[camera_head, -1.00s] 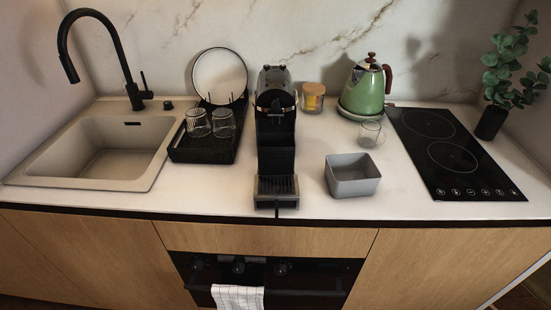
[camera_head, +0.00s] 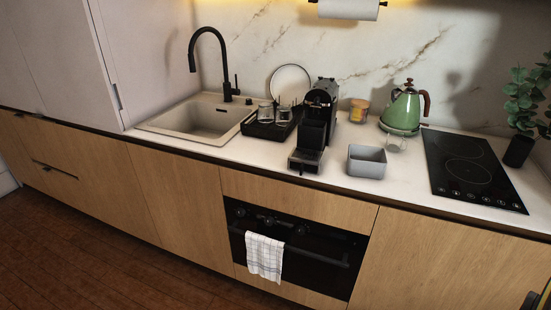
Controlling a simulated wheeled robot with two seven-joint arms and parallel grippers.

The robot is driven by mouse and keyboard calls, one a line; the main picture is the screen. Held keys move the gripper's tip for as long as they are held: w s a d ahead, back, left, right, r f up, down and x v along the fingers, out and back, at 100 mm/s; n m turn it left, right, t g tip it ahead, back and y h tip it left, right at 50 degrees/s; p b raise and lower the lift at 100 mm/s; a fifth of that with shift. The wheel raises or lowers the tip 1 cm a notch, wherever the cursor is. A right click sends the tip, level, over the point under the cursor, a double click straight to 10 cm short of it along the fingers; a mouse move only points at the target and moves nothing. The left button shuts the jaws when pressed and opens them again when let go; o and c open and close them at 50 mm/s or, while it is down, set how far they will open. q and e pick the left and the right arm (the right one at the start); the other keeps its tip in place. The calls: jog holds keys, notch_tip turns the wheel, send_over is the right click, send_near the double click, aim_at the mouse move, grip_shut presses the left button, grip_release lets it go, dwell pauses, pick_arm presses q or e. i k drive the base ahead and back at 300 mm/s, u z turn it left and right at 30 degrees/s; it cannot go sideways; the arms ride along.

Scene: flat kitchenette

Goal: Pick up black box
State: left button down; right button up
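I see no plain closed black box on the counter. A small open grey box (camera_head: 367,163) stands near the front edge, right of the coffee machine. The black coffee machine (camera_head: 316,122) stands upright at mid-counter, its drip tray (camera_head: 304,160) toward the front. A black dish rack (camera_head: 268,131) with two upturned glasses and a round white plate (camera_head: 291,83) is left of the machine. Neither gripper can be made out. A small dark shape is cut off in the lower right corner, and I cannot tell what it is.
A green kettle (camera_head: 402,112), a clear glass (camera_head: 396,144) and an orange jar (camera_head: 359,110) stand at the back right. The black cooktop (camera_head: 472,172) and a plant (camera_head: 523,108) are farther right. The sink (camera_head: 191,118) is at left. Wooden floor (camera_head: 90,255) lies open at lower left.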

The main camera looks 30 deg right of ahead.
aim_at(311, 133)
jog(key=u, duration=0.5)
jog(key=i, duration=1)
jog(key=z, duration=0.5)
jog(key=i, duration=1.2)
jog(key=z, duration=1.1)
